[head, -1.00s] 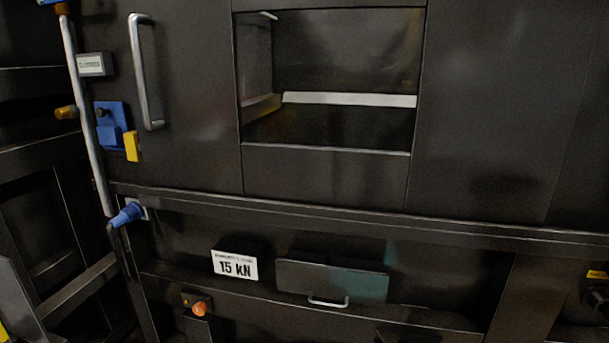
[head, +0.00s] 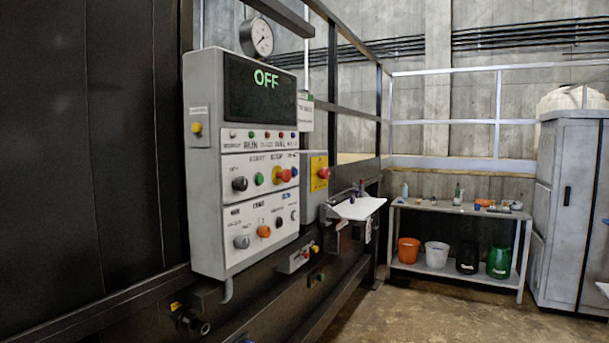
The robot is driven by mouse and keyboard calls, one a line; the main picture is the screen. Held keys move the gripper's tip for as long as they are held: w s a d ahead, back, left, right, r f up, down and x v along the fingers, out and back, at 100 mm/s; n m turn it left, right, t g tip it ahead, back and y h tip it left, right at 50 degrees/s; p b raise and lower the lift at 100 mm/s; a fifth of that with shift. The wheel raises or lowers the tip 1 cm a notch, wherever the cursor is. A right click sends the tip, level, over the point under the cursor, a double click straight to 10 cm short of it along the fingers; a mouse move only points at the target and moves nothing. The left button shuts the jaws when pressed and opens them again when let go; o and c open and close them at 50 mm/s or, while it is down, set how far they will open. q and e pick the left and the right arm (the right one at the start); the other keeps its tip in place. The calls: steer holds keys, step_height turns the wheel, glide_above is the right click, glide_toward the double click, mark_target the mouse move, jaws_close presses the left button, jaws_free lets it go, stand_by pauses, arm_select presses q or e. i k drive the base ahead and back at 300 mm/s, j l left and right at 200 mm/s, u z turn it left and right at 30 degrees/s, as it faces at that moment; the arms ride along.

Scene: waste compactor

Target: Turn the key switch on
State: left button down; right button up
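A grey control panel (head: 205,160) is mounted on the dark machine at left centre, seen at an angle. Its dark display (head: 262,90) reads "OFF" in green. Below are a row of small lamps, a black knob (head: 240,184), a green button (head: 259,179) and a red mushroom button (head: 285,175) on yellow. The lower row has a grey knob (head: 242,242), an orange knob (head: 264,231) and a small black control (head: 278,222). The labels are too small to tell which one is the key switch. Neither gripper is in view.
A pressure gauge (head: 257,37) stands above the panel. A yellow plate with a red button (head: 319,172) and a white tray (head: 359,208) are to its right. A bench (head: 460,209) with several buckets and a grey cabinet (head: 571,200) stand farther back. Floor lies open before the bench.

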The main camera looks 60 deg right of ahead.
mark_target(241, 184)
steer(key=z, duration=1.9)
